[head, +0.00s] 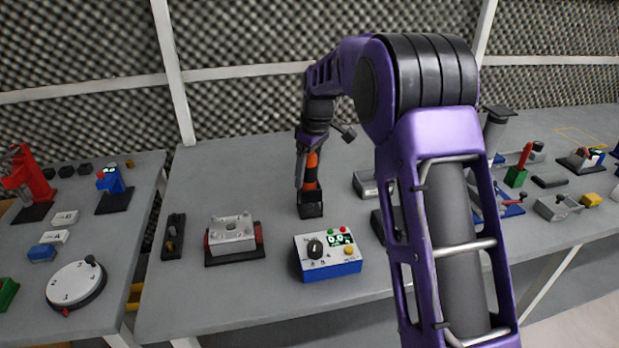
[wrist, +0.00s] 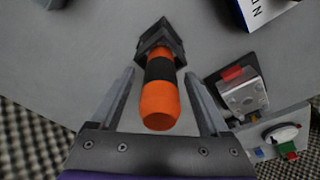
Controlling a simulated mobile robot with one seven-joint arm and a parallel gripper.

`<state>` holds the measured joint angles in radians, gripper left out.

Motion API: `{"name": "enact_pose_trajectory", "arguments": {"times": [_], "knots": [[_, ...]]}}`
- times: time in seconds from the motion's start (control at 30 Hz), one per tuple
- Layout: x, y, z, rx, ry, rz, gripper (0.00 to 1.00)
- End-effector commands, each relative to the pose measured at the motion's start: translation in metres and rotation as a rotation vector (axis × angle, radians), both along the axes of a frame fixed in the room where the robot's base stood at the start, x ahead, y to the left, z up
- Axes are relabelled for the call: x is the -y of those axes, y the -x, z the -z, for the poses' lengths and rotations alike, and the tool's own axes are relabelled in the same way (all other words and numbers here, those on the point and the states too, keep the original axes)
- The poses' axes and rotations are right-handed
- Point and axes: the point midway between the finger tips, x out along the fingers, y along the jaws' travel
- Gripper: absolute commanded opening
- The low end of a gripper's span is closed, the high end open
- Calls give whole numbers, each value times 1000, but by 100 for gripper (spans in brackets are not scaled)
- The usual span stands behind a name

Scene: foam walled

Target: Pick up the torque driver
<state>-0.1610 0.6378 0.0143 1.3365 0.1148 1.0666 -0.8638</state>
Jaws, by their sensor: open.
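The torque driver (head: 312,172) has an orange and black handle and stands upright in a small black holder (head: 311,209) on the grey bench. In the wrist view the driver (wrist: 160,102) lies between the two fingers of my gripper (wrist: 159,76), with its black holder (wrist: 160,42) beyond it. My gripper (head: 305,168) points down over the driver in the head view. It is open, with a visible gap between each finger and the handle. The driver's lower end is hidden in the holder.
A blue and white control box (head: 328,262) stands in front of the holder. A grey metal fixture (head: 232,236) with red sides is to the left. Small devices crowd the bench behind my arm at right. Bare bench (head: 215,180) shows left of the driver.

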Motion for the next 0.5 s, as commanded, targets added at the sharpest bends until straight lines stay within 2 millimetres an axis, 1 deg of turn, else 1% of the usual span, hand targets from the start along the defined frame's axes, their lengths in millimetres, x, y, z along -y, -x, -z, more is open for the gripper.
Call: {"name": "enact_pose_trajectory", "arguments": {"times": [0.07,0.1,0.17,0.2,0.37,0.5], "knots": [[0,0,-1,0,0,0,80],[0,0,-1,0,0,0,76],[0,0,-1,0,0,0,65],[0,0,-1,0,0,0,58],[0,0,-1,0,0,0,29],[0,0,-1,0,0,0,4]]}}
